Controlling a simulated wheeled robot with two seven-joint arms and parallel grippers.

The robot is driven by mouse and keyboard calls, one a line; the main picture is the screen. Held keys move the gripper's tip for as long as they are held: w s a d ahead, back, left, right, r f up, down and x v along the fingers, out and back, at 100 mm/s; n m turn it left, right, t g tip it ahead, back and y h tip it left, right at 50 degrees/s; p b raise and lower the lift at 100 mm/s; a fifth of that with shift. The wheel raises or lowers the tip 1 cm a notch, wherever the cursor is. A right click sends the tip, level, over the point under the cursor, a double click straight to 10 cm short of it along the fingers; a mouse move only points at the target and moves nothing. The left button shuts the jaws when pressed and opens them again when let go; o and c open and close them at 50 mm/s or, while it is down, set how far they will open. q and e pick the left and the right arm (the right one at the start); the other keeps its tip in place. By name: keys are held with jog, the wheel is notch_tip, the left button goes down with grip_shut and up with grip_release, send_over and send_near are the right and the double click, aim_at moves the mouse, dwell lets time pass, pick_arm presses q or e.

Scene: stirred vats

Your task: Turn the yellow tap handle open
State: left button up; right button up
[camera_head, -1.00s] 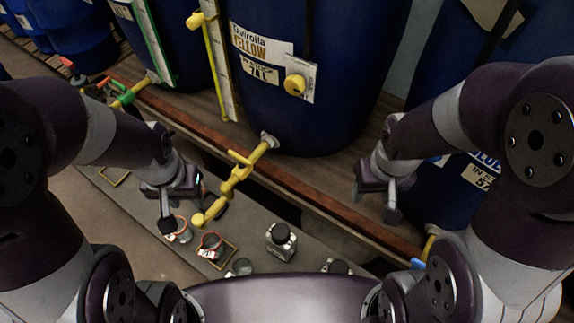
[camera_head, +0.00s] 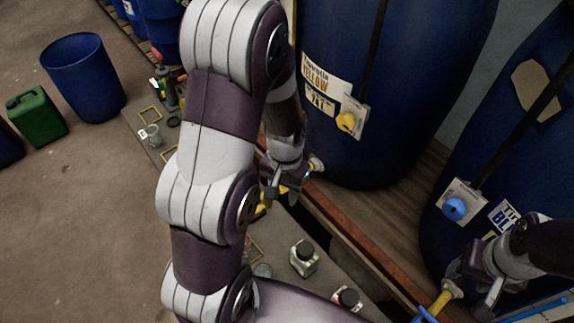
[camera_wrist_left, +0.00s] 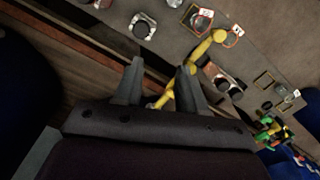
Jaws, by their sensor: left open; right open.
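The yellow tap juts from the foot of the blue vat (camera_head: 410,70) labelled YELLOW. In the head view my left arm hides most of the tap; its vat end (camera_head: 317,163) shows. In the left wrist view the yellow tap (camera_wrist_left: 204,47) runs behind and between my fingers, its rounded end beyond the right finger. I cannot clearly tell the handle from the body. My left gripper (camera_head: 276,192) is open at the tap; its fingers (camera_wrist_left: 160,72) stand apart, and contact cannot be told. My right gripper (camera_head: 472,293) is open at the lower right, beside the tap of the BLUE vat.
The BLUE vat's tap (camera_head: 440,302) is close to my right gripper. Dark-capped jars (camera_head: 304,260) stand on the grey strip below the vats. A wooden ledge (camera_head: 345,230) runs along the vats. A green canister (camera_head: 36,117) and blue tub (camera_head: 84,80) stand left on open floor.

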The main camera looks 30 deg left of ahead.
pick_arm(q)
jog(key=w+a+f+m+p, duration=0.3)
jog(key=w+a+m, duration=0.1)
jog(key=w+m, duration=0.45)
jog(key=w+a+f+m+p, duration=0.3)
jog(key=w+a+m, duration=0.3)
jog(key=m, duration=0.4)
jog(key=f+m+p, duration=0.1)
jog(key=f, duration=0.3)
jog(key=w+d+f+m+p, duration=0.1)
jog(key=f, duration=0.3)
jog(key=f+m+p, duration=0.1)
jog(key=f+m, duration=0.1)
jog(key=f, duration=0.2)
jog(key=shift+w+d+f+t, duration=0.2)
jog(key=shift+d+t, duration=0.1)
jog(key=shift+t, duration=0.1)
grip_shut()
